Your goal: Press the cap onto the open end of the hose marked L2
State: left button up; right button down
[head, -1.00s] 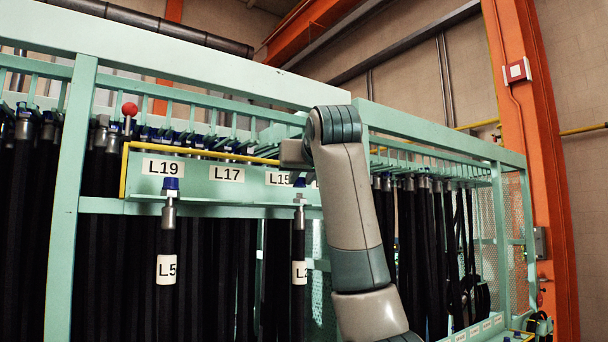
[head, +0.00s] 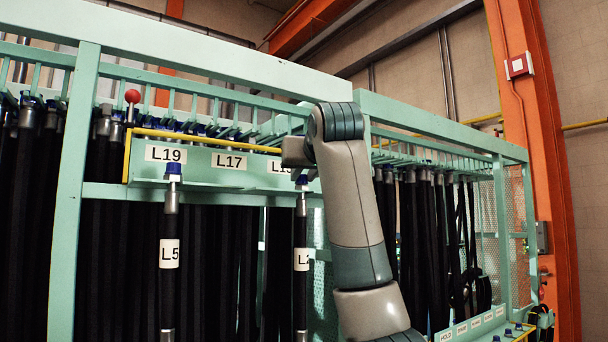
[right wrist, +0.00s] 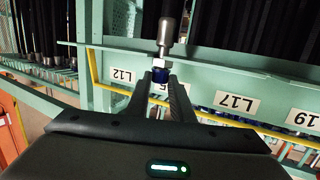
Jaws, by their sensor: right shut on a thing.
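My left gripper is in neither view.
A hose marked L5 (head: 169,253) with a blue cap hangs to the left. Behind is a green rack rail with labels L19 (head: 165,154) and L17 (head: 229,161). A red knob (head: 132,96) stands at the left. Many black hoses fill the rack.

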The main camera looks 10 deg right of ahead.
jog(key=shift+f, duration=0.2)
dwell(0.3)
jog(key=c, duration=1.5)
grip_release()
jog(key=shift+o, duration=0.2)
jog(key=shift+s+b, duration=0.15)
jog(key=shift+b, duration=0.15)
jog(key=shift+s+b, duration=0.45)
jog(key=shift+s, duration=0.1)
jog(key=s+r+b, duration=0.2)
jog(key=s+b, duration=0.6)
jog(key=s, duration=0.7)
jog(key=shift+s+a+r, duration=0.3)
jog(key=shift+s+a, duration=0.1)
jog(key=shift+f, duration=0.1)
